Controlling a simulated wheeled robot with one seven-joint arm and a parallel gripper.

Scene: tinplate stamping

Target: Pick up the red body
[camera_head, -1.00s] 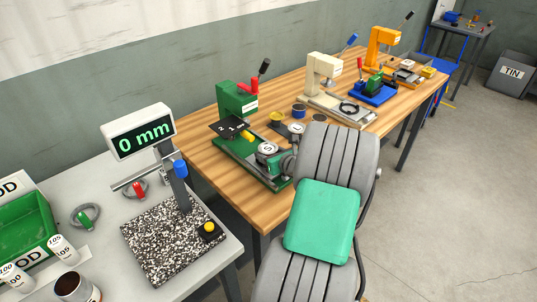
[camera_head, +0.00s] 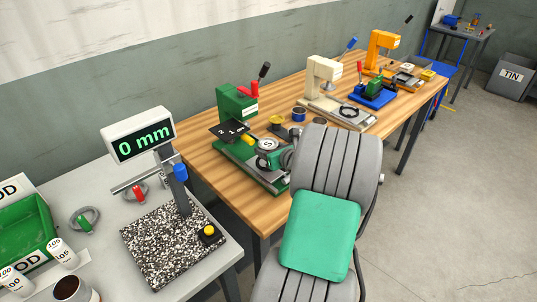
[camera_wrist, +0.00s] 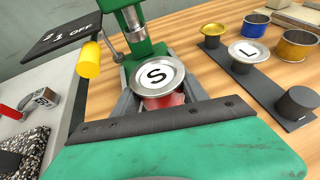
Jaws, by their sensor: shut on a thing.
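The red body (camera_wrist: 163,101) shows in the wrist view as a red band under a silver round plate marked S (camera_wrist: 158,75). My gripper (camera_wrist: 167,92) has its grey fingers on both sides of the red body, shut on it, in front of the green press (camera_wrist: 150,48). The plate covers the body's top, and my teal hand hides part of its near side. In the head view the plate (camera_head: 268,144) shows at the green press (camera_head: 237,103), with my gripper (camera_head: 277,155) at it. Whether the body is clear of the press base cannot be told.
A black plate lettered OFF (camera_wrist: 70,36) and a yellow handle (camera_wrist: 88,60) are close on the left. On the right, a dark strip (camera_wrist: 262,90) holds a plate marked L (camera_wrist: 248,52). A gauge (camera_head: 139,135) reads 0 mm. Cream (camera_head: 325,75) and orange (camera_head: 382,48) presses stand farther back.

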